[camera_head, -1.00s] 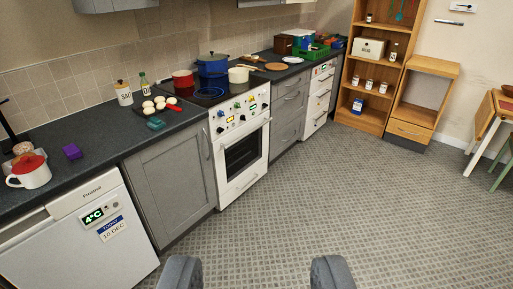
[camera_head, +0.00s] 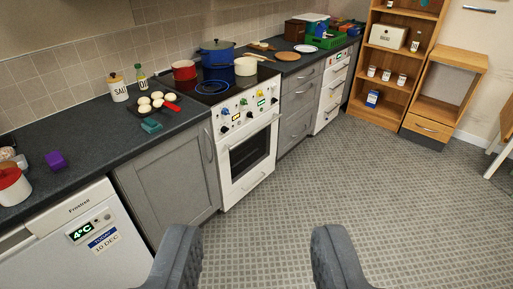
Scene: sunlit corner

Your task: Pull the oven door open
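The white oven (camera_head: 247,140) stands in the row of grey cabinets, left of the picture's middle. Its door (camera_head: 249,157) has a dark window and a bar handle along its top edge, and it looks shut. Knobs and small displays line the panel above it. My gripper (camera_head: 256,243) is at the bottom of the picture. Its two grey fingers are wide apart with only floor between them. It is well short of the oven and touches nothing.
A white fridge (camera_head: 84,240) and a grey cabinet (camera_head: 170,180) stand left of the oven. Pots, including a blue pot (camera_head: 216,58), sit on the hob. Grey drawers (camera_head: 298,112) adjoin the oven on the right. A wooden shelf (camera_head: 392,60) stands at the back. The tiled floor before the oven is clear.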

